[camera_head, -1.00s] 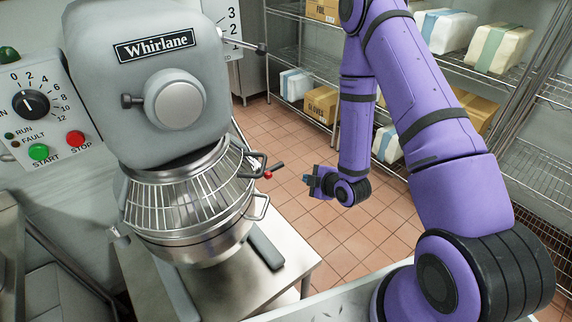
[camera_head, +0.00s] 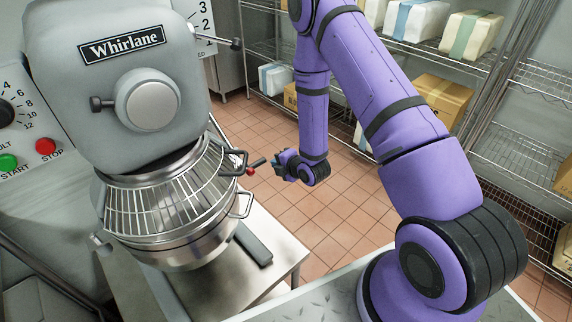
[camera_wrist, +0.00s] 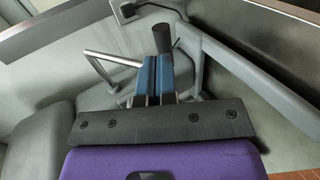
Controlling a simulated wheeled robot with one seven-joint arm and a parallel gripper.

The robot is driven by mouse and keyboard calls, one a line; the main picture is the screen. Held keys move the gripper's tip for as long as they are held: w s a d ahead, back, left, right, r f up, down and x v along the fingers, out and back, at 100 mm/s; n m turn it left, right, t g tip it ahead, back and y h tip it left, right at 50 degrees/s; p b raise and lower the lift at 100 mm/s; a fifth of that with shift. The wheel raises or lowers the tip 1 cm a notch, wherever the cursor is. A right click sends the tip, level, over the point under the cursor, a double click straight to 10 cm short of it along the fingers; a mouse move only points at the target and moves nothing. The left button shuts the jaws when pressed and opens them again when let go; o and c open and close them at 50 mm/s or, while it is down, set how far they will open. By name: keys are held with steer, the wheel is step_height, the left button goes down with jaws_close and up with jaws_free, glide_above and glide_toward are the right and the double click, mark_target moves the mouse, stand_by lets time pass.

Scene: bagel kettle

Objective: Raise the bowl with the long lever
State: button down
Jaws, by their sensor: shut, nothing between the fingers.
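The steel bowl (camera_head: 185,245) hangs under the wire guard (camera_head: 165,195) of the grey mixer in the head view. A lever with a black grip (camera_head: 258,162) and a red part sticks out to the right beside the bowl. My gripper (camera_head: 277,163) is just right of that grip; whether they touch is unclear. In the wrist view, my blue fingertips (camera_wrist: 155,78) are together and empty. A dark upright grip (camera_wrist: 162,38) stands just beyond them, probably the lever's end.
A second black-knobbed lever (camera_head: 236,43) sits higher, by the number plate. Dials and buttons are at the left (camera_head: 46,146). Wire shelves (camera_head: 530,77) with boxes stand behind. Tiled floor (camera_head: 340,215) lies open between the mixer and shelves.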

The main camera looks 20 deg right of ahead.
mark_target(265, 160)
steer(key=shift+x, duration=2.4)
steer(key=w+a+f+t+y, duration=0.1)
steer(key=w+a+f+t, duration=0.1)
steer(key=w+f+t, duration=0.2)
step_height(265, 160, down, 4)
steer(key=shift+w+r+y, duration=0.15)
steer(key=shift+w+y, duration=0.15)
steer(key=shift+w, duration=0.6)
steer(key=shift+w+r, duration=0.1)
